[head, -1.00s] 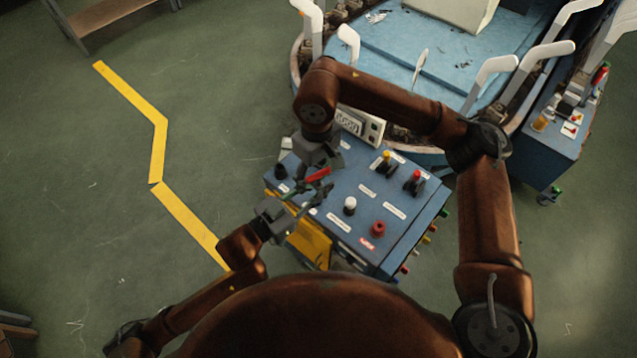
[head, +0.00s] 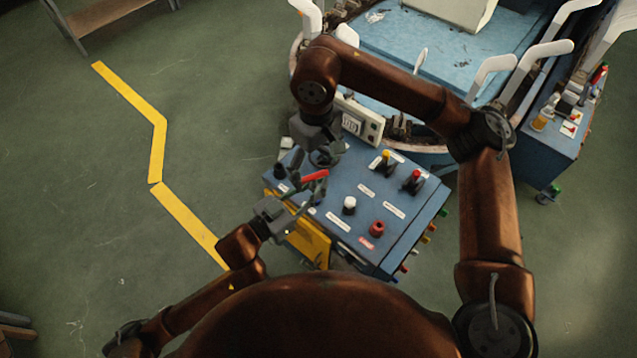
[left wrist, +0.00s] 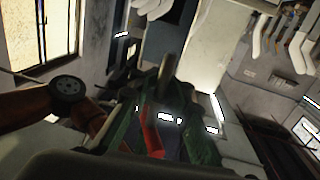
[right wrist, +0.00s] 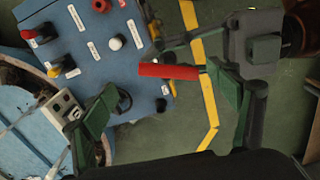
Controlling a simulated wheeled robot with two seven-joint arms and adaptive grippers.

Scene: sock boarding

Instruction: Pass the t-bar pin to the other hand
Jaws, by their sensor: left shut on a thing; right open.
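The t-bar pin shows as a red bar (head: 315,175) above the blue console in the head view. My left gripper (head: 305,190) is shut on it, with the red bar sticking out past the fingers. The pin is also in the left wrist view (left wrist: 152,138), between green finger pads. My right gripper (head: 325,157) is open just beyond the pin in the head view. In the right wrist view the red bar (right wrist: 168,71) lies across the gap between the right gripper's spread fingers (right wrist: 165,90). Contact with those fingers cannot be told.
The blue console (head: 350,230) has knobs and switches on top, including a white knob (head: 349,205) and a red knob (head: 377,228). A blue-topped machine (head: 440,45) with white paddle-like arms stands behind it. Green floor with a yellow line (head: 187,222) is open at left.

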